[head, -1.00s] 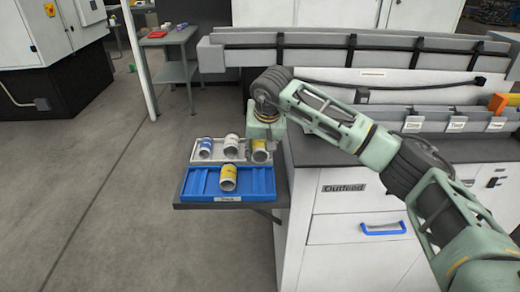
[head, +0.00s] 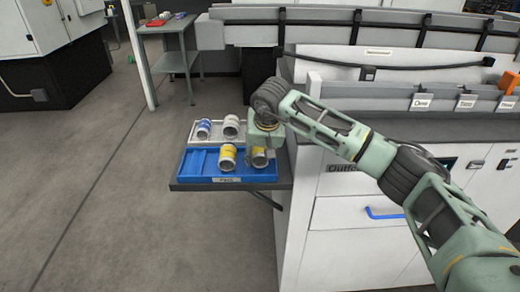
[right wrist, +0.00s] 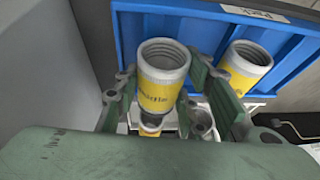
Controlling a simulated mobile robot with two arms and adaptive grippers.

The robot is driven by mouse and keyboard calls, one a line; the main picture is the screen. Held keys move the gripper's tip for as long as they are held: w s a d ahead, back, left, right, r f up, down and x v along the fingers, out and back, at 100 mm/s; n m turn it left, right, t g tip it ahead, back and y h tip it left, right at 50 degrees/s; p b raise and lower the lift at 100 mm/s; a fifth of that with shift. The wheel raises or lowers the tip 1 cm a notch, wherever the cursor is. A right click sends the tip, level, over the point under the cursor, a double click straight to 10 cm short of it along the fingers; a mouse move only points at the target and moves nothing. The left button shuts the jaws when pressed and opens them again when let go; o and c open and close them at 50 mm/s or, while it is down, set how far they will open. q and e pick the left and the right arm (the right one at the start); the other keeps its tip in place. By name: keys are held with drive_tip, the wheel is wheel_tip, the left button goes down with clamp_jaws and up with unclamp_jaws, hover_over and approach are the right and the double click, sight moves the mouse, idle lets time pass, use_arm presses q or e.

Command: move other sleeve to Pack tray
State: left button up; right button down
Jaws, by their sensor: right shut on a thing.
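My right gripper (head: 262,146) is shut on a yellow-banded sleeve (head: 260,158), holding it at the right part of the blue Pack tray (head: 196,166). The held sleeve (right wrist: 162,82) shows its open end between the fingers in the right wrist view. Whether it touches the tray floor I cannot tell. My left gripper is not in view.
A grey tray (head: 192,141) behind the Pack tray holds a blue-banded sleeve (head: 204,128) and a pale sleeve (head: 231,126). My gripper hides its right end. The white Outfeed cabinet (head: 345,205) stands close on the right. The Pack tray's left part is empty.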

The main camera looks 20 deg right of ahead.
drive_tip(key=shift+f, duration=0.35)
drive_tip(key=c, duration=1.2)
unclamp_jaws()
drive_tip(key=shift+o, duration=0.8)
